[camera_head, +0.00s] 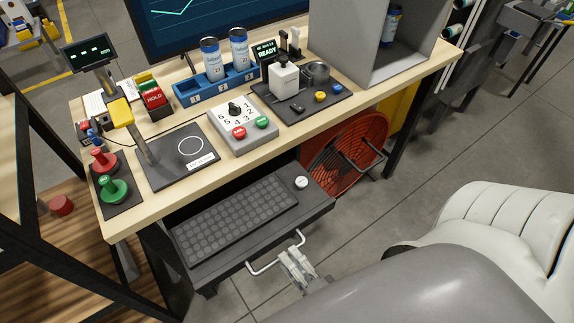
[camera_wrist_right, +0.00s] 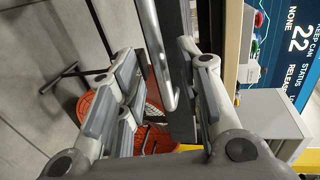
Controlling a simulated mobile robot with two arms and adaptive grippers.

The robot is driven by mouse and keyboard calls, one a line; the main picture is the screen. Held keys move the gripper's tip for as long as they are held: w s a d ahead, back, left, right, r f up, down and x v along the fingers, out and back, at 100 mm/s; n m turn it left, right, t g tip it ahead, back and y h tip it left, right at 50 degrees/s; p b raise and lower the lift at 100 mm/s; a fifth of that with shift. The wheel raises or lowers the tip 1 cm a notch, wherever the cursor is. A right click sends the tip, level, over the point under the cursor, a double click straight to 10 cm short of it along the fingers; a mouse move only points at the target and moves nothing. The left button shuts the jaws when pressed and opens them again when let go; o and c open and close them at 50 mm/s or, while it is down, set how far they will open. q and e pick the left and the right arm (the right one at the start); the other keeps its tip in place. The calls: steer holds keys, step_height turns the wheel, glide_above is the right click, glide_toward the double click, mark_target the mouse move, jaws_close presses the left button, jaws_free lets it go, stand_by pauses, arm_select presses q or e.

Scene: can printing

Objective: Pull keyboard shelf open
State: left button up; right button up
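The keyboard shelf (camera_head: 215,268) is a dark tray under the wooden desk. It stands out past the desk's front edge, with a dark keyboard (camera_head: 235,217) and a small white round knob (camera_head: 301,182) on it. A silver bar handle (camera_head: 262,268) runs along its front edge. My right gripper (camera_head: 293,259) is at the handle's right part. In the right wrist view, the handle (camera_wrist_right: 160,60) lies between the spread fingers of my right gripper (camera_wrist_right: 158,54), with gaps on both sides. My left gripper is not in view.
The desk (camera_head: 150,207) carries a dial box (camera_head: 242,125), a blue can rack (camera_head: 217,88) and a grey cabinet (camera_head: 345,45). A red fan (camera_head: 345,150) stands on the floor behind the shelf's right side. The floor in front of the shelf is open.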

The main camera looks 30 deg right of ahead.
steer(key=v, duration=0.9)
steer(key=shift+f, duration=0.15)
